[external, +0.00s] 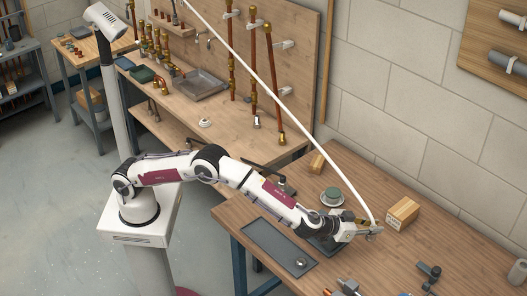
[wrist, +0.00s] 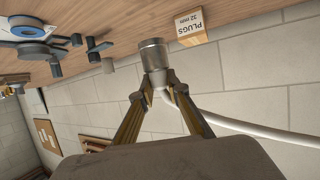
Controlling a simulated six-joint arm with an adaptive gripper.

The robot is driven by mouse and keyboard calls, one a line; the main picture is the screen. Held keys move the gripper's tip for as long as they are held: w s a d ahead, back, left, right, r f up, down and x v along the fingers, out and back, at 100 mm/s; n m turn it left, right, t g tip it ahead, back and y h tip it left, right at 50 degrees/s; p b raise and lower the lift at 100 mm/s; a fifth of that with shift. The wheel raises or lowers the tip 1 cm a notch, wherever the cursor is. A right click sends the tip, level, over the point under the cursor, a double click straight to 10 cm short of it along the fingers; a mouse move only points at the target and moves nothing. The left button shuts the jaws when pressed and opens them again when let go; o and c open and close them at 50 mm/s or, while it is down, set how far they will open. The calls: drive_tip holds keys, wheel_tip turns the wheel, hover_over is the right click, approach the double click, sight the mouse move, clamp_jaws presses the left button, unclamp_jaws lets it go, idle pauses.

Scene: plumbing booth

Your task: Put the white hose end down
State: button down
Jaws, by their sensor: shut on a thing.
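The white hose (external: 285,85) runs down from the top of the external view to my gripper (external: 368,228). Its end carries a metal fitting (wrist: 154,62). In the wrist view my gripper (wrist: 158,92) is shut on this hose end, with a finger on each side of it. The white hose (wrist: 250,128) leaves toward the right there. In the external view the hose end is at the wooden bench (external: 450,240), beside a wooden box. I cannot tell whether the fitting touches the bench.
The wooden box labelled PLUGS (wrist: 191,24) stands close by; it also shows in the external view (external: 402,213). A grey tray (external: 279,250) and a green-topped round item (external: 332,196) are near my arm. Dark fittings (external: 429,275) lie on the right.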

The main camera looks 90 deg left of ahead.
idle(0.3)
wheel_tip(320, 180, down, 6)
idle(0.6)
drive_tip(key=shift+f, duration=0.15)
drive_tip(key=shift+f, duration=1.85)
drive_tip(key=shift+f, duration=0.15)
drive_tip(key=c, duration=2)
unclamp_jaws()
drive_tip(key=shift+o, duration=0.2)
drive_tip(key=shift+r, duration=0.2)
